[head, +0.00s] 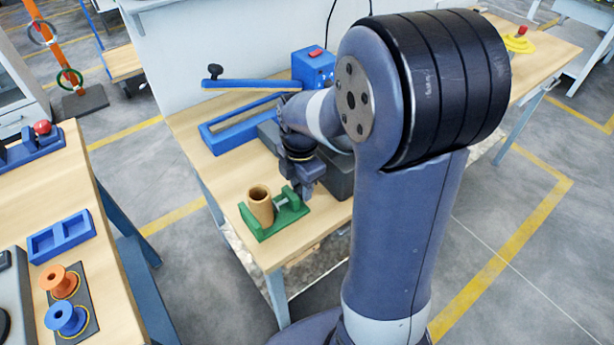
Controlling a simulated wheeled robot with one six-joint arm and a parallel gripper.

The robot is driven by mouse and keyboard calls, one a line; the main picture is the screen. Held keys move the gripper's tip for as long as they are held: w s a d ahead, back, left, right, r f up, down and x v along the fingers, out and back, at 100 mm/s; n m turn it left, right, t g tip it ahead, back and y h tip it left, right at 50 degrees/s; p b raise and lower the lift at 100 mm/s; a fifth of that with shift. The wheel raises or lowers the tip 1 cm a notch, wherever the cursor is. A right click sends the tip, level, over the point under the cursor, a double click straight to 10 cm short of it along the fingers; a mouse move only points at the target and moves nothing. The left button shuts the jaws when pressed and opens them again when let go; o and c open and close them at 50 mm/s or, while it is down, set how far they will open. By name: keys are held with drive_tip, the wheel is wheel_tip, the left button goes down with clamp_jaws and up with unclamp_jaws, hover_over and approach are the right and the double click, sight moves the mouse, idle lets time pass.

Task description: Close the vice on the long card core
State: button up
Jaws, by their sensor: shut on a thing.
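The long card core (261,205) is a brown tube that stands upright in the green vice (268,232) near the front corner of the wooden bench. The vice has a green jaw on each side of a pale screw or bar, and the core is at its left part. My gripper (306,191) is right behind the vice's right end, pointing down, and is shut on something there. That appears to be part of the vice, but the fingertips are small and partly hidden. I cannot tell whether the jaws press on the core.
A dark grey block (341,176) is right of my gripper. A left table holds a blue tray (62,238), an orange spool (58,281) and a blue spool (66,318).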

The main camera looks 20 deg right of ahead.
drive_tip(key=shift+g, duration=0.3)
drive_tip(key=shift+w+r+g+p, duration=0.1)
drive_tip(key=shift+r+g+p, duration=0.25)
drive_tip(key=shift+p, duration=0.85)
drive_tip(key=g+p, duration=0.1)
drive_tip(key=h+p, duration=0.1)
drive_tip(key=p, duration=0.1)
drive_tip(key=shift+w+a+f+g, duration=0.1)
drive_tip(key=shift+w+f+g, duration=0.1)
drive_tip(key=shift+g, duration=0.15)
drive_tip(key=shift+w+f+g+p, duration=0.15)
drive_tip(key=shift+f+g+p, duration=0.05)
drive_tip(key=shift+g+p, duration=0.3)
drive_tip(key=o, duration=0.6)
